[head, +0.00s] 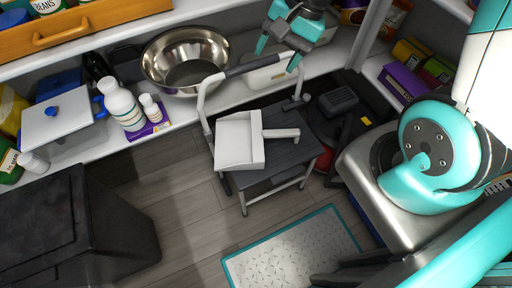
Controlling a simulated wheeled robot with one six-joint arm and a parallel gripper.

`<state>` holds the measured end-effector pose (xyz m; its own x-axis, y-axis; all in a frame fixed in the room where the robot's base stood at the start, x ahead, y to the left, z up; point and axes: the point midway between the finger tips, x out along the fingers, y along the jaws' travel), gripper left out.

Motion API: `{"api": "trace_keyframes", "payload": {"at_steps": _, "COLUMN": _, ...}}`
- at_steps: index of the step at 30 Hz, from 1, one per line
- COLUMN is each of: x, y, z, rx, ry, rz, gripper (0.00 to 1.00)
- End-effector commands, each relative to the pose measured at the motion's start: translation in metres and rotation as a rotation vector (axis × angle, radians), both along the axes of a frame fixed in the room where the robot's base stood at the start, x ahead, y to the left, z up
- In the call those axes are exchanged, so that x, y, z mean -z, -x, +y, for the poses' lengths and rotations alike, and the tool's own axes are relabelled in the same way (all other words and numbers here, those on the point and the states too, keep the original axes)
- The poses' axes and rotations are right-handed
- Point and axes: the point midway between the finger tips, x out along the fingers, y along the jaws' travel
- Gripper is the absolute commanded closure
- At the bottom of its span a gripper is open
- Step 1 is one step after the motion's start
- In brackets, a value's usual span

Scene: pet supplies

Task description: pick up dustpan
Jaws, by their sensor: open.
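The dustpan (239,143) is white with a short handle pointing right. It lies on the dark top of a small step stool (288,152) in the middle of the head view. My gripper (279,54) is open, with teal fingers pointing down. It is above and behind the dustpan in the picture, close to the stool's handrail, and appears empty. It is apart from the dustpan.
The stool's curved rail (250,65) rises between my gripper and the dustpan. A metal bowl (185,62) and white bottles (122,104) stand on the shelf at left. A dark bin (75,230) stands lower left. A teal-edged mat (290,255) lies on the floor.

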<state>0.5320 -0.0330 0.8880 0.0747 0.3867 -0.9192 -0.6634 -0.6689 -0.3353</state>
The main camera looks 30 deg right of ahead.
Motion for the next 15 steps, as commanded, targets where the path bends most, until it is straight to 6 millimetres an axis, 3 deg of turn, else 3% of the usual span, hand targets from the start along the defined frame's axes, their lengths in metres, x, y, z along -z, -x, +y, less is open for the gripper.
{"api": "trace_keyframes", "payload": {"at_steps": 1, "x": 0.057, "y": -0.009, "z": -0.021, "rx": 0.184, "ry": -0.014, "rz": 0.075, "gripper": 0.38}}
{"api": "trace_keyframes", "payload": {"at_steps": 6, "x": 0.166, "y": -0.024, "z": -0.078, "rx": 0.742, "ry": -0.064, "rz": 0.261, "gripper": 0.38}}
{"api": "trace_keyframes", "payload": {"at_steps": 10, "x": 0.216, "y": -0.022, "z": -0.105, "rx": 1.010, "ry": -0.091, "rz": 0.347, "gripper": 0.38}}
{"api": "trace_keyframes", "payload": {"at_steps": 15, "x": 0.242, "y": -0.019, "z": -0.114, "rx": 1.138, "ry": -0.105, "rz": 0.391, "gripper": 0.38}}
